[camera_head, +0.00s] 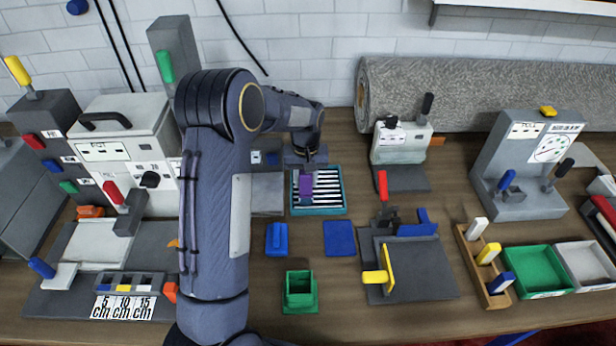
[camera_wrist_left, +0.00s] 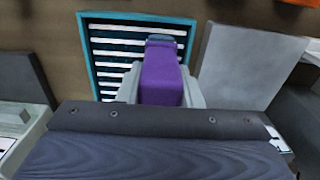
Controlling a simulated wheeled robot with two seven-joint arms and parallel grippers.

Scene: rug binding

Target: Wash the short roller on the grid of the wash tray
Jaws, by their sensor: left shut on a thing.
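The wash tray (camera_head: 320,212) is teal-rimmed with a grid of white bars over a dark inside. It also shows in the left wrist view (camera_wrist_left: 86,60). My left gripper (camera_wrist_left: 162,88) is shut on a purple block-like piece (camera_wrist_left: 161,72), which I take to be the short roller's handle. Its far end is dark teal. The piece also shows in the head view (camera_head: 305,187), over the left part of the grid. Whether it touches the bars I cannot tell, and no roller surface shows clearly. My right gripper is not in view.
A grey plate (camera_head: 267,194) lies left of the tray. A blue block (camera_head: 277,240), a blue pad (camera_head: 339,238) and a green open holder (camera_head: 299,291) stand nearer me.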

